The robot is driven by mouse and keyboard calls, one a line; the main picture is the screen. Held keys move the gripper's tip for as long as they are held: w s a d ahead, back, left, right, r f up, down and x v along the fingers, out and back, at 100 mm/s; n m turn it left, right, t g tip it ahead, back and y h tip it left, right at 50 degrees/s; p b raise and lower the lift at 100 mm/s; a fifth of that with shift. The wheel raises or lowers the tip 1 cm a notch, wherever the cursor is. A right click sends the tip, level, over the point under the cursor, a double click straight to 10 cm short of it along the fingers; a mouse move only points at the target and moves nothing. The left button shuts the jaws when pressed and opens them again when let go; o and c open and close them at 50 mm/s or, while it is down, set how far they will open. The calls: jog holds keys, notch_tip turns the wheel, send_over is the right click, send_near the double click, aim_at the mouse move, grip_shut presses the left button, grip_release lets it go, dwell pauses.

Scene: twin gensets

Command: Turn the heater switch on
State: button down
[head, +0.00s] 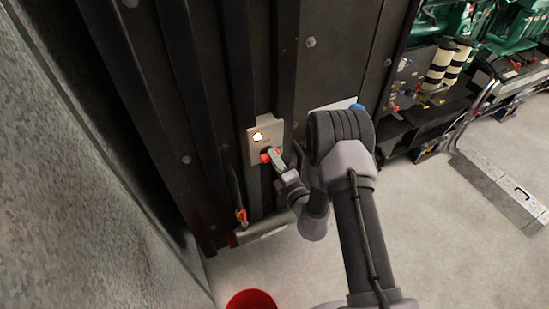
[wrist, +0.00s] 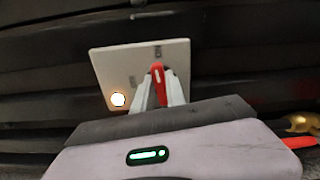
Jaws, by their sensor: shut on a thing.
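The heater switch plate (head: 266,133) is a pale panel on the dark ribbed wall, with a lit lamp (head: 257,137) on it. In the wrist view the plate (wrist: 113,66) appears tilted, with the glowing lamp (wrist: 118,99) at its lower left. My gripper (head: 271,156) is at the lower part of the plate. In the wrist view my gripper (wrist: 159,90) is shut on the red switch handle (wrist: 158,74), which stands between the two fingers and points nearly straight up in that picture. The handle's base is partly hidden by the fingers.
A red-handled valve (head: 241,216) on a pipe hangs left of and below the plate. A red bucket (head: 252,300) stands on the floor below. Green machinery (head: 480,25) is at the upper right. A grey wall (head: 80,200) fills the left; floor at right is largely clear.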

jog(key=shift+m, duration=0.6)
jog(key=c, duration=1.4)
grip_release()
jog(key=shift+o, duration=0.2)
